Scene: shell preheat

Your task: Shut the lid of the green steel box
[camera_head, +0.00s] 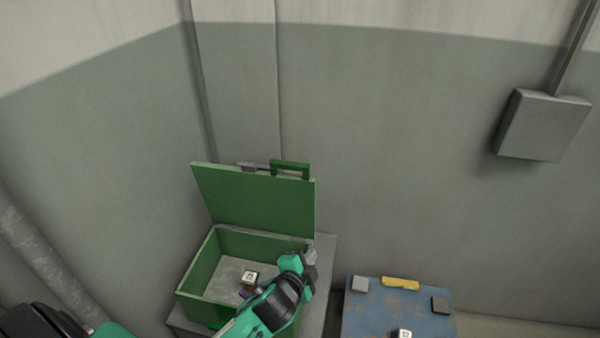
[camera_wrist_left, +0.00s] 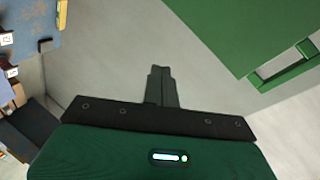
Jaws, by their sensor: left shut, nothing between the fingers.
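The green steel box (camera_head: 201,268) stands in the corner with its lid (camera_head: 250,202) raised nearly upright at its back. A handle (camera_head: 290,168) and a grey latch piece (camera_head: 247,166) are on the lid's top edge. The lid also shows in the left wrist view (camera_wrist_left: 225,30), with its handle (camera_wrist_left: 284,66) at the right. My left gripper (camera_head: 312,257) is at the box's right side, near the lid's lower right corner, and hides part of the box. Its fingers (camera_wrist_left: 160,72) are shut and empty; I cannot tell whether they touch the box. My right gripper is not in view.
A small white tagged piece (camera_head: 250,276) lies inside the box. The box stands on a grey plinth (camera_head: 326,258). To the right is a blue worn top (camera_head: 385,318) bearing a yellow piece (camera_head: 400,284) and small blocks. A grey wall box (camera_head: 543,126) hangs upper right.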

